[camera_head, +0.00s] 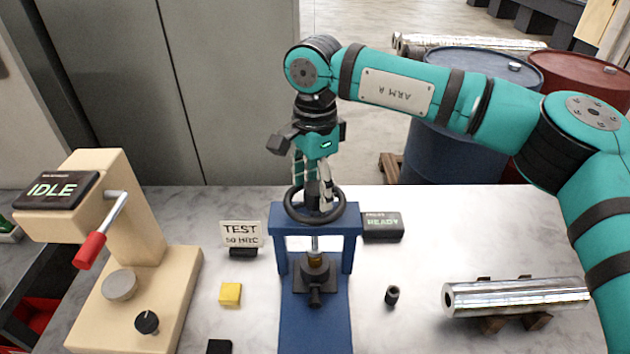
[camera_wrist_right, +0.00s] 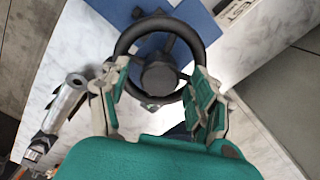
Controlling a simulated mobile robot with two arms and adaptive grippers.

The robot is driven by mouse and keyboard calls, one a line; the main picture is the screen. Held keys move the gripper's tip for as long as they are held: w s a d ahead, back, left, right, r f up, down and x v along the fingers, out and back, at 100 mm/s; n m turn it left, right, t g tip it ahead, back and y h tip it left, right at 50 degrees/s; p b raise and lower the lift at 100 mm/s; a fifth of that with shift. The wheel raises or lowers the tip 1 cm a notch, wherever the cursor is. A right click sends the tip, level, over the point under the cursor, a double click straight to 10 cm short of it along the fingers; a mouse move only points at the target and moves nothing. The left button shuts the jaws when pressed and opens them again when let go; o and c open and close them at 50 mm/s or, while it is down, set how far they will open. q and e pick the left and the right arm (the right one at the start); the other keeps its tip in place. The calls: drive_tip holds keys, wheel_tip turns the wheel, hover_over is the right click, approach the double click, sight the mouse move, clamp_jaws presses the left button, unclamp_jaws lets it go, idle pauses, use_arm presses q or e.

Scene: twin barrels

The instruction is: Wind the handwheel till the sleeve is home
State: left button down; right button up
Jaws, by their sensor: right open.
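The black handwheel (camera_head: 316,220) lies flat on top of the blue press frame (camera_head: 347,240). My right gripper (camera_head: 313,197) points down over the wheel with its fingers open. In the right wrist view, the open fingers (camera_wrist_right: 156,80) stand on either side of the wheel's hub (camera_wrist_right: 159,75) and overlap its rim. I cannot tell whether they touch it. Below the wheel, a brass-coloured piece (camera_head: 316,258) sits under the press screw, above a dark block (camera_head: 314,273). I cannot tell whether this piece is the sleeve or how far it is seated. My left gripper is out of view.
A small display (camera_head: 383,226) beside the press reads READY. A beige lever machine (camera_head: 150,270) reading IDLE stands left. A TEST card (camera_head: 241,234), yellow block (camera_head: 231,294) and small dark cylinder (camera_head: 392,295) are on the bench. A shiny tube (camera_head: 515,296) lies right on supports.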

drive_tip(key=shift+c, duration=0.6)
drive_tip(key=c, duration=1.1)
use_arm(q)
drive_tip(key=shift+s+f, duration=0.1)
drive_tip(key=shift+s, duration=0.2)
use_arm(e)
drive_tip(key=shift+o, duration=0.2)
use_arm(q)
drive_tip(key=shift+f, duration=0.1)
